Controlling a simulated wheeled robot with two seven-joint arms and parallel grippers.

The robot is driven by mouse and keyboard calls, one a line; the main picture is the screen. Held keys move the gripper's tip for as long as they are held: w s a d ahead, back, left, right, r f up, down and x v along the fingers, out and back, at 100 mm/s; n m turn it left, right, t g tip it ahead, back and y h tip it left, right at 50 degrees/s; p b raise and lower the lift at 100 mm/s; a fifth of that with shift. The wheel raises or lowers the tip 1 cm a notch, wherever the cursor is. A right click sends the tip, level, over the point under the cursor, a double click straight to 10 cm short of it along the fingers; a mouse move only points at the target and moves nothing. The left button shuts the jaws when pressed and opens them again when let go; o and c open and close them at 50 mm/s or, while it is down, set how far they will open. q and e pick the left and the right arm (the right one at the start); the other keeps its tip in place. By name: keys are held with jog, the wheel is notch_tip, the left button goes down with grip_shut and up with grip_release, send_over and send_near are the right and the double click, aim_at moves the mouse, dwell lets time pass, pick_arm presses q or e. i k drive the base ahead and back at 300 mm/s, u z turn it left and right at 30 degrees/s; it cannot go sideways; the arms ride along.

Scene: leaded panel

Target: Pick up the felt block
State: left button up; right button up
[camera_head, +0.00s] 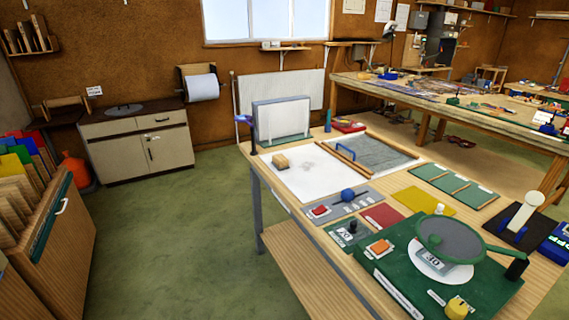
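A small tan block (281,161), which looks like the felt block, lies on the white sheet (310,182) at the table's left end. A grey smudge marks the sheet to its right. The block's upper faces show and nothing covers it. Its material is too small to make out. Neither of my grippers is in view, and nothing is touching the block.
The wooden table (470,225) holds a grey mat (372,157), a wooden bar (343,163) and an upright framed panel (283,121) behind the block. A green machine with a round grey disc (450,240) fills the front right. Green floor (190,240) lies open on the left.

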aim_at(281, 162)
jog(key=u, duration=0.7)
jog(key=i, duration=0.7)
jog(key=u, duration=0.85)
jog(key=i, duration=0.85)
jog(key=z, duration=0.7)
jog(key=i, duration=0.65)
jog(key=z, duration=0.55)
